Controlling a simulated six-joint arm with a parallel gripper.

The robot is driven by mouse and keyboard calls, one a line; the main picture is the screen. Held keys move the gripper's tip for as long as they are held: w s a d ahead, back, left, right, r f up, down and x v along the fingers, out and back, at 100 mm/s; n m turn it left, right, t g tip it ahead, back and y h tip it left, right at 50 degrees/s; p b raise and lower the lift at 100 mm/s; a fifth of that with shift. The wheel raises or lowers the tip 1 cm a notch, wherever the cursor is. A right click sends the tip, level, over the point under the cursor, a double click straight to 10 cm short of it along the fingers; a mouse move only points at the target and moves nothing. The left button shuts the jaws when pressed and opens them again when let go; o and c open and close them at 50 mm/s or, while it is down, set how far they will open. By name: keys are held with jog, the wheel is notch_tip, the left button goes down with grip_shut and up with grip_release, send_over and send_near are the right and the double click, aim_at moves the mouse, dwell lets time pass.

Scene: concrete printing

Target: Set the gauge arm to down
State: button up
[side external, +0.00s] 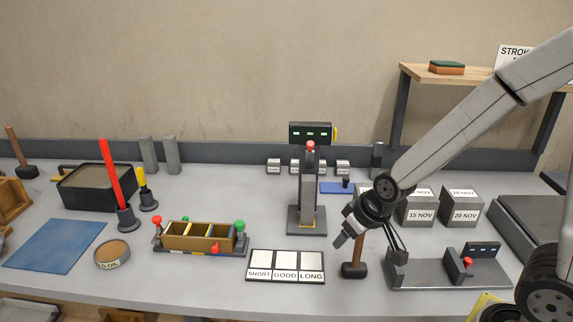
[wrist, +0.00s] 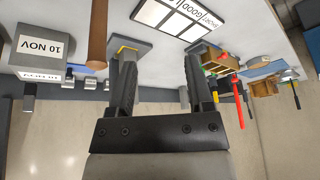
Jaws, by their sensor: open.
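A tall grey stand (side external: 307,190) with a red knob (side external: 310,146) on its upright and a dark display panel (side external: 310,133) with green marks stands at the middle of the table. A second, low grey fixture (side external: 430,275) at the right front has a red knob (side external: 468,262) and a small dark panel (side external: 483,249). I cannot tell for certain which of them carries the gauge arm. My gripper (side external: 343,239) is open and empty, right of and in front of the tall stand, touching neither knob. In the wrist view its two fingers (wrist: 158,60) are spread apart.
A wooden-handled hammer (side external: 355,262) stands close to my gripper. A SHORT/GOOD/LONG board (side external: 286,276) lies in front of the tall stand. Dated grey blocks (side external: 420,216) are to the right. A brown divided box (side external: 200,243) is to the left.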

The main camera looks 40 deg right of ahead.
aim_at(311, 146)
jog(key=shift+w+d+r+m+t+h, duration=1.05)
jog(key=shift+w+d+r+t+h, duration=0.55)
jog(key=shift+w, duration=1.45)
jog(key=shift+w+d+r+m+t+h, duration=1.25)
jog(key=shift+w+t+h, duration=0.55)
jog(key=shift+w, duration=1.25)
jog(key=shift+w+d+r+m+t+h, duration=0.9)
jog(key=shift+w+d+r+t+h, duration=0.8)
jog(key=shift+w, duration=1.35)
jog(key=shift+a+f, duration=0.1)
jog(key=shift+a, duration=0.25)
jog(key=shift+w, duration=0.1)
jog(key=shift+x, duration=3.8)
jog(key=shift+d, duration=0.1)
grip_shut()
